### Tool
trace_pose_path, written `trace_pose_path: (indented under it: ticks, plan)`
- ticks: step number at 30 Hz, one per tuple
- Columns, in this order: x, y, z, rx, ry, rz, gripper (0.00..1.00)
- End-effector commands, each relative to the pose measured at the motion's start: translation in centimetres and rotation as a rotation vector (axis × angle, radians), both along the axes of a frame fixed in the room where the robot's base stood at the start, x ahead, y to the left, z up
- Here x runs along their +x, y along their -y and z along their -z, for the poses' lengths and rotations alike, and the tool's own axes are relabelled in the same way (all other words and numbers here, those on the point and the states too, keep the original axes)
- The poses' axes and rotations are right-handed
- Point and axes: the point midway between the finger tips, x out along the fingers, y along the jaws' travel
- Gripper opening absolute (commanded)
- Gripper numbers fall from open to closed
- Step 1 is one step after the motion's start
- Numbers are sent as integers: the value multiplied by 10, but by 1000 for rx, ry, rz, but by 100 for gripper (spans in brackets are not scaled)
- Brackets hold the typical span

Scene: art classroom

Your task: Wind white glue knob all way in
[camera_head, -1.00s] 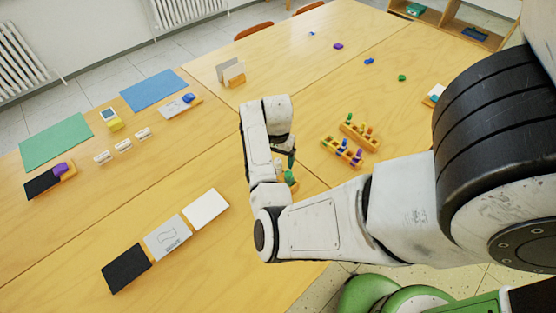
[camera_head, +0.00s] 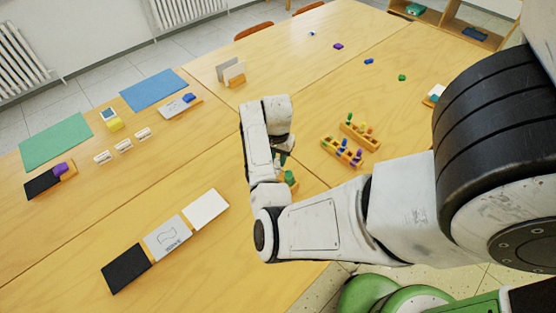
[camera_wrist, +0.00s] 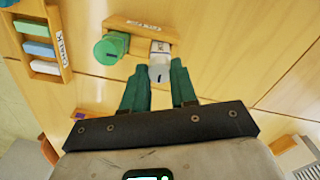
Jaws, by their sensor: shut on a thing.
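In the wrist view my gripper (camera_wrist: 158,84) has its two green fingers shut on the white glue knob (camera_wrist: 159,74), which shows a short dark mark. The knob is at the end of a white glue stick (camera_wrist: 160,50) with a printed label, lying against a wooden holder (camera_wrist: 130,28). A green knob or cap (camera_wrist: 109,48) is beside it, to the left, apart from the fingers. In the head view my gripper (camera_head: 279,160) is partly hidden behind my arm, and the white knob cannot be seen.
A wooden rack with blue, green and white chalk-like blocks (camera_wrist: 38,48) stands left in the wrist view. In the head view, wooden racks with coloured pegs (camera_head: 342,152) stand right of my gripper. Black, grey and white cards (camera_head: 168,238) lie at left front.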

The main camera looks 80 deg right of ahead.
Motion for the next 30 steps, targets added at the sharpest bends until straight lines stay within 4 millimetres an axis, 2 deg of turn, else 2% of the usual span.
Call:
trace_pose_path:
  ticks: [5,8,24,30]
  plan:
    - [0,0,0,0,0,-3,15]
    - [-1,0,0,-1,-1,-62,15]
    - [-1,0,0,1,-2,-865,15]
    - [-1,0,0,1,0,-1000,15]
